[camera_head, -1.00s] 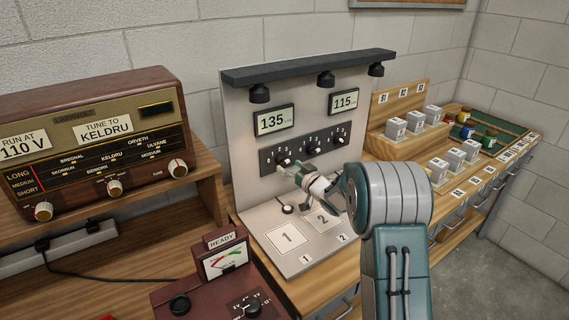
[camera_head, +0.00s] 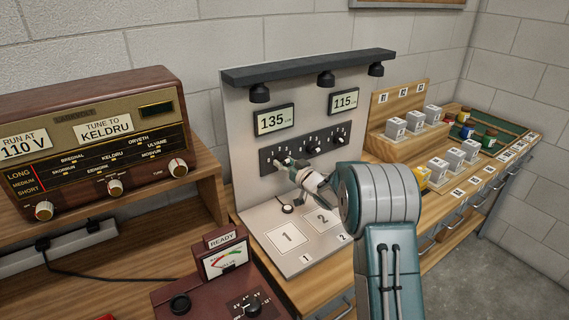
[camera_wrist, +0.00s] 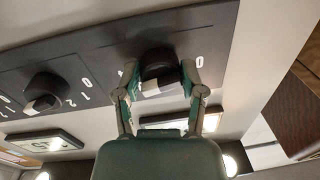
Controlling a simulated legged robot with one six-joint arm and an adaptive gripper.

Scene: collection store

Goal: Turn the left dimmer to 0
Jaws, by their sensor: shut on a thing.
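The black panel (camera_head: 328,150) on the upright board carries a row of three black dimmer knobs. The left dimmer (camera_wrist: 158,66) is between my gripper's two fingers (camera_wrist: 160,76) in the wrist view, and they are shut on its sides. A white mark shows on the knob's face, and a 0 is printed beside it on the right in that view. In the head view my gripper (camera_head: 288,165) reaches the left end of the panel and partly hides the left dimmer. The middle dimmer (camera_head: 313,149) and right dimmer (camera_head: 340,140) are free.
Displays read 135 (camera_head: 274,120) and 115 (camera_head: 344,102) above the panel. Lamps hang from the dark top bar (camera_head: 310,66). A radio (camera_head: 90,140) stands at left, a meter box (camera_head: 225,258) in front. Grey blocks (camera_head: 438,165) stand at right.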

